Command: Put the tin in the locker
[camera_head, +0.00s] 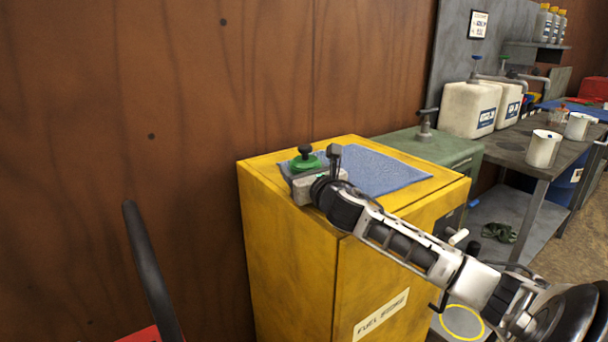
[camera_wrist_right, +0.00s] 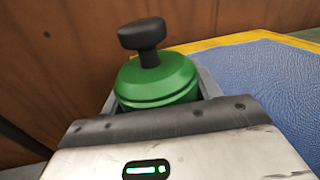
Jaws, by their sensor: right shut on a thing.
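A green tin with a knob on top (camera_head: 305,160) is at the rear left corner of the top of the yellow locker (camera_head: 290,255). It shows close up in the right wrist view (camera_wrist_right: 158,80), upright between the fingers. My right gripper (camera_head: 310,176) is shut on it; its arm reaches in from the right over the locker. Whether the tin touches the top is hidden by the gripper. The locker's labelled front looks shut. My left gripper is not in view.
A blue cloth (camera_head: 375,172) covers much of the locker top. A green-grey cabinet (camera_head: 435,148) and a workbench with white canisters (camera_head: 468,108) and white cans (camera_head: 543,148) stand right. A brown wall is behind. A black bar (camera_head: 150,270) rises at lower left.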

